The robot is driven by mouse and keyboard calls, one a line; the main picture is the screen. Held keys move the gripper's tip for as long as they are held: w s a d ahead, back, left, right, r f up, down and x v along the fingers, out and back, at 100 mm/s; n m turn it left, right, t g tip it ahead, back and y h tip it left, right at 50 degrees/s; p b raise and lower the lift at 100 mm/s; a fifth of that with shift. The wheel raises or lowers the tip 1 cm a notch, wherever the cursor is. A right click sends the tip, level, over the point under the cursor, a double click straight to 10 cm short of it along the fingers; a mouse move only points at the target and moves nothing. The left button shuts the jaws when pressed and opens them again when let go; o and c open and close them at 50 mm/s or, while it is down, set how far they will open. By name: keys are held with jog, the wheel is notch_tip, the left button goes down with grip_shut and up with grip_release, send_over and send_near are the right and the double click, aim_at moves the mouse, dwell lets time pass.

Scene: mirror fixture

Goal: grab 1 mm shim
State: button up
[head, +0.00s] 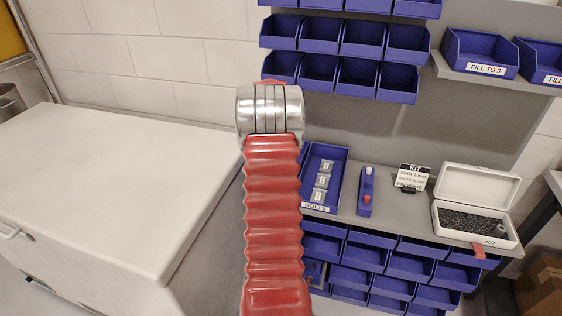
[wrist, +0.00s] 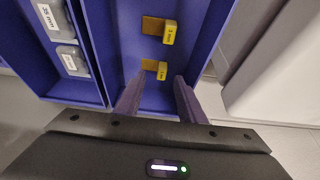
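In the wrist view, two small brown pieces with yellow labels lie in a blue bin (wrist: 158,100). The nearer one, whose small label seems to read 1 mm, is the 1 mm shim (wrist: 150,65). I see no contact with the shim. In the head view my red arm hides the gripper, and the shims do not show.
A blue bin marked BOLTS (head: 335,180) with grey labelled blocks stands on the shelf right of my arm. Further right are a small blue holder (head: 365,192), a KIT card (head: 413,178) and an open white box (head: 480,187). A white cabinet (head: 110,180) stands at left.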

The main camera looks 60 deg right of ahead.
jog(key=shift+w+x, duration=0.2)
jog(key=shift+x, duration=2.4)
jog(key=shift+r, duration=0.1)
jog(key=shift+c, duration=0.4)
grip_shut()
